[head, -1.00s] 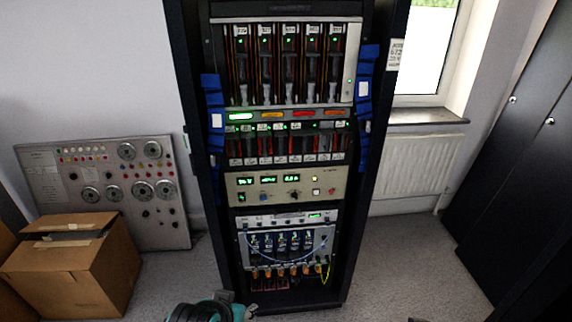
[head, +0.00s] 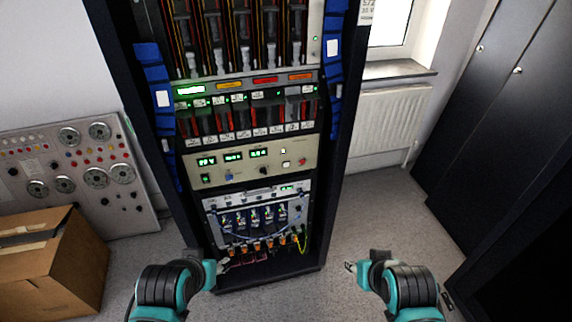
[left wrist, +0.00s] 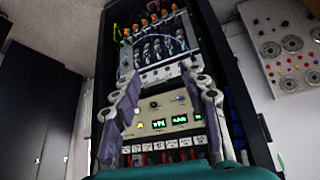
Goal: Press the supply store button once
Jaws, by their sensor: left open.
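The beige supply unit (head: 250,163) sits in the middle of the tall black rack, with green displays, a dark knob and several small buttons. A small lit button (head: 283,151) and a red one (head: 302,162) are at its right. Their labels are too small to read, so I cannot tell which is store. The unit also shows, upside down, in the left wrist view (left wrist: 165,111). My left gripper (head: 222,266) is low in front of the rack, apart from the unit; its spread fingers show in the left wrist view (left wrist: 160,72). My right gripper (head: 350,267) is low at the right.
Several modules fill the rack (head: 120,80) above and below the unit, with blue cables (head: 255,232) near the bottom. A cardboard box (head: 50,265) and a grey panel (head: 75,165) are at left. Dark cabinets (head: 470,110) stand at right. Some floor is clear right of the rack.

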